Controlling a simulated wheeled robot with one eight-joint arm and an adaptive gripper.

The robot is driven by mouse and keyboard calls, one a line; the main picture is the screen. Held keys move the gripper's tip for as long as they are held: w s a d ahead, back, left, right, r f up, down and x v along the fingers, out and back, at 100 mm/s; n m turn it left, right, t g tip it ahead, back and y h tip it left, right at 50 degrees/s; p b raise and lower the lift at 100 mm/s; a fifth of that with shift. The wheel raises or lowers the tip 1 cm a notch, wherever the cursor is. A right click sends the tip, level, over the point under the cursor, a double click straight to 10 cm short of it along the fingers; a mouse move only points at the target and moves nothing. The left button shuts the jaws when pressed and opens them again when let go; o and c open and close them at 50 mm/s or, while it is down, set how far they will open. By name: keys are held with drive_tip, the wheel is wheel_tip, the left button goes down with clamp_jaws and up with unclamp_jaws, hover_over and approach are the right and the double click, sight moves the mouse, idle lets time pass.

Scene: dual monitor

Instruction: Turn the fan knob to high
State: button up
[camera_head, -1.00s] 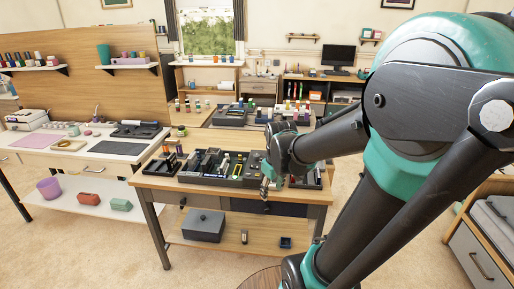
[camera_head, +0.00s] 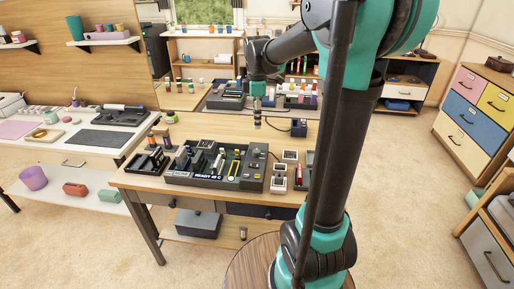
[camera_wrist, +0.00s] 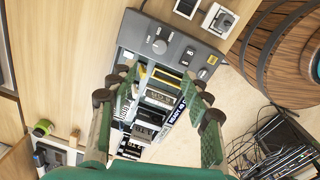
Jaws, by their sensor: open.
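A dark control panel (camera_head: 254,169) forms the right end of a tray-like workstation on the wooden table. In the wrist view, the panel (camera_wrist: 203,75) carries a round grey knob (camera_wrist: 159,47) with small white markings around it. I cannot read the knob's setting for sure. A dark rocker switch (camera_wrist: 187,56) sits beside the knob. My gripper (camera_wrist: 160,76) is open and empty, with its two green fingers spread apart below the knob in the picture. In the head view, my gripper (camera_head: 257,122) hangs above the table, apart from the panel and towards its back.
The workstation tray (camera_head: 190,181) holds several tools and a lit "READY" display. Small white-topped boxes (camera_head: 279,178) stand right of the panel. A small dark box (camera_head: 299,127) with a cable stands at the back right. Bare wood lies behind the tray.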

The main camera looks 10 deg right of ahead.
sight(257, 151)
drive_tip(key=f, duration=1.4)
drive_tip(key=shift+w+f, duration=0.3)
drive_tip(key=shift+f, duration=0.05)
clamp_jaws()
